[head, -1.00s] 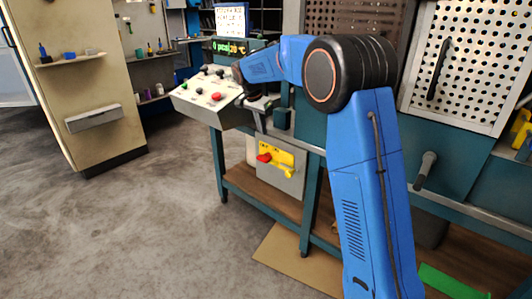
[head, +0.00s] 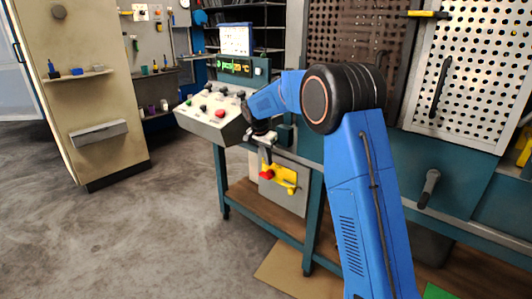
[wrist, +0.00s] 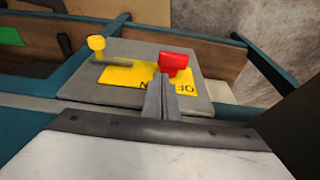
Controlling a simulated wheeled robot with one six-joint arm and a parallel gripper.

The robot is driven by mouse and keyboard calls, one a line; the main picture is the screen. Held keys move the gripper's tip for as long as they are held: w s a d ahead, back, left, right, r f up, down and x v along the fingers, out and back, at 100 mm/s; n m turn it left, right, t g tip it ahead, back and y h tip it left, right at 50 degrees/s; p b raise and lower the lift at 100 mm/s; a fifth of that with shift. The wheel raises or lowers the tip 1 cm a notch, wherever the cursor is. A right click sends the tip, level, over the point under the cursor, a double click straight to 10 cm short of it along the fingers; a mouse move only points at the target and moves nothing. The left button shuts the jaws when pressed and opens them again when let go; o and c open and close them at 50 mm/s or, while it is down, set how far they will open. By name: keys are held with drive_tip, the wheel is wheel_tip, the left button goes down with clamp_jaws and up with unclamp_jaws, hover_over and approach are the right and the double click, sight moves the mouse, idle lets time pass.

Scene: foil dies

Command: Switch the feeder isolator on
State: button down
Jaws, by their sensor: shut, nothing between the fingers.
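The feeder isolator is a grey box (head: 296,203) with a yellow plate, low on the front of the teal bench. Its red handle (head: 266,175) shows at the left of the yellow parts. In the wrist view the red handle (wrist: 174,64) stands over the yellow label (wrist: 125,76), whose ON and OFF lettering appears upside down and partly covered. A yellow knob on a stem (wrist: 97,44) is at the left there. My gripper (wrist: 163,80) is shut and empty, its fingertips close by the red handle; I cannot tell whether they touch. It also shows just above the handle (head: 266,160).
A sloped control panel (head: 212,116) with knobs and a red button is above the isolator. A crank handle (head: 428,188) sticks out of the bench front at right. A brown board (head: 292,272) lies on the floor below. Open floor lies at left.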

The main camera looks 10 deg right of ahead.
sight(271, 178)
drive_tip(key=shift+s+a+x, duration=0.1)
drive_tip(key=shift+a+x, duration=0.05)
drive_tip(key=shift+x, duration=0.85)
drive_tip(key=shift+s+a+x, duration=0.1)
drive_tip(key=shift+a+x, duration=0.05)
drive_tip(key=shift+x, duration=0.8)
drive_tip(key=shift+s+a+x, duration=0.1)
drive_tip(key=shift+a+x, duration=0.05)
drive_tip(key=shift+x, duration=0.85)
drive_tip(key=shift+s+d+f+t+y, duration=0.2)
drive_tip(key=shift+s+f+t+y, duration=0.15)
drive_tip(key=shift+t+y, duration=0.2)
drive_tip(key=shift+s+d+f+t+y, duration=0.25)
drive_tip(key=shift+t+y, duration=0.1)
drive_tip(key=shift+t, duration=0.3)
drive_tip(key=shift+f, duration=0.1)
drive_tip(key=shift+s+f, duration=0.1)
drive_tip(key=shift+s+d+f+m+t+y, duration=0.1)
drive_tip(key=shift+m+t+y, duration=0.1)
drive_tip(key=shift+t+y, duration=0.25)
drive_tip(key=shift+s+d+f+m+t+y, duration=0.1)
drive_tip(key=shift+m+t+y, duration=0.15)
drive_tip(key=shift+t, duration=0.3)
